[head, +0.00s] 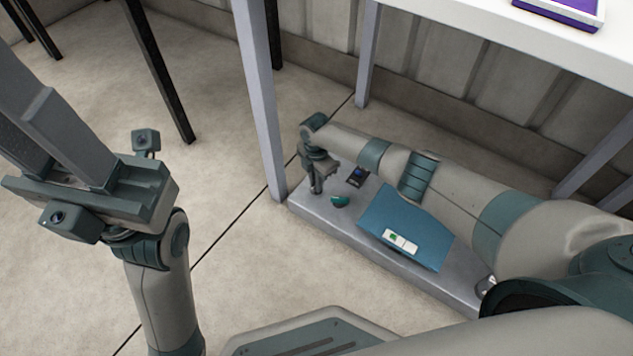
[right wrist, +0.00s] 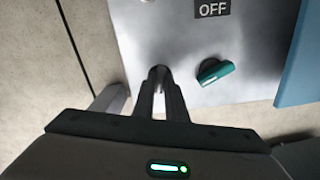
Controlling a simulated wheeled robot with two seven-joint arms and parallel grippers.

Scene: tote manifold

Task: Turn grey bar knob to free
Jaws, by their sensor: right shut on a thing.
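My right gripper (head: 317,190) reaches down to the left end of a grey metal panel (head: 300,203) low by the floor. In the right wrist view its fingers (right wrist: 158,74) are close together at the panel face, shut on the grey bar knob, which the fingers almost wholly hide. Its turn angle and any marks around it cannot be made out. A teal bar knob (right wrist: 213,71) sits just right of the fingers, apart from them; it also shows in the head view (head: 340,201). My left gripper (head: 30,110) is raised at the left, its fingertips not clear.
An OFF label (right wrist: 212,8) is on the panel above the teal knob. A blue plate (head: 400,215) with a white label (head: 401,242) lies on the panel. A table leg (head: 262,100) stands close left of the right gripper, under a white tabletop (head: 540,40).

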